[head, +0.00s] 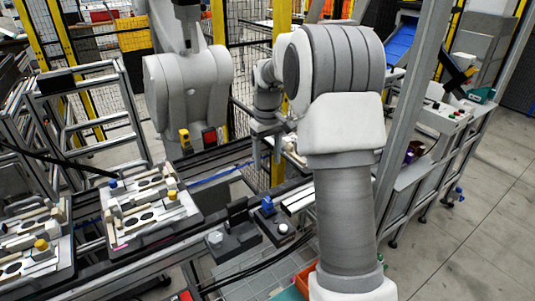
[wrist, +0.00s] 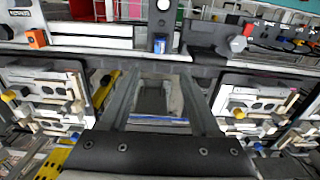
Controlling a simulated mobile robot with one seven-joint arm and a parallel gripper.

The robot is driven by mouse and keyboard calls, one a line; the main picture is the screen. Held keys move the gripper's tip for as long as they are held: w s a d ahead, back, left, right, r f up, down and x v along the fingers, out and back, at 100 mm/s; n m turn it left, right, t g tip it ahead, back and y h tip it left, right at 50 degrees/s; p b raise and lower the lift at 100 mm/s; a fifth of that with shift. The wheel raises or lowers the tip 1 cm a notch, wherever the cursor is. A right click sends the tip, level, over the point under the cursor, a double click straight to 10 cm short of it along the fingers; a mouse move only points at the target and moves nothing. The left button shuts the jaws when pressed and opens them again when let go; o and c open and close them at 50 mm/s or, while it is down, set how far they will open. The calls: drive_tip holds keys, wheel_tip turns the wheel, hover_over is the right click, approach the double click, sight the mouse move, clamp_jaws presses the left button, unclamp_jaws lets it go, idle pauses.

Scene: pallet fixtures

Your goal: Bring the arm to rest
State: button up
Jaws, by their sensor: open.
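My arm rises large in the head view, bends at the top and reaches away behind its own elbow. My gripper shows in the wrist view (wrist: 156,75) with its two long dark fingers apart and nothing between them. Past the fingers is a narrow gap in the fixtures, with dark and grey parts below. In the head view the fingertips are too small and partly hidden to make out.
A pallet (head: 119,243) with light blocks and coloured knobs lies on the conveyor, another (head: 62,262) to its left. Dark fixtures (head: 238,240) stand right of them. Yellow posts (head: 219,30) and mesh fencing are behind. Grey floor (head: 480,230) is open at right.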

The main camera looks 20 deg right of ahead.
drive_tip(key=s+a+r+t, duration=0.2)
drive_tip(key=s+a+r, duration=0.4)
drive_tip(key=s+r, duration=0.6)
drive_tip(key=s+a+m+t, duration=0.1)
drive_tip(key=s+a, duration=0.1)
drive_tip(key=s, duration=0.6)
drive_tip(key=s+a+f+m+t, duration=0.1)
drive_tip(key=s+a+t, duration=0.1)
drive_tip(key=s, duration=0.7)
drive_tip(key=shift+s+a+f+t, duration=0.2)
drive_tip(key=shift+a+t, duration=0.1)
drive_tip(key=shift+a, duration=0.15)
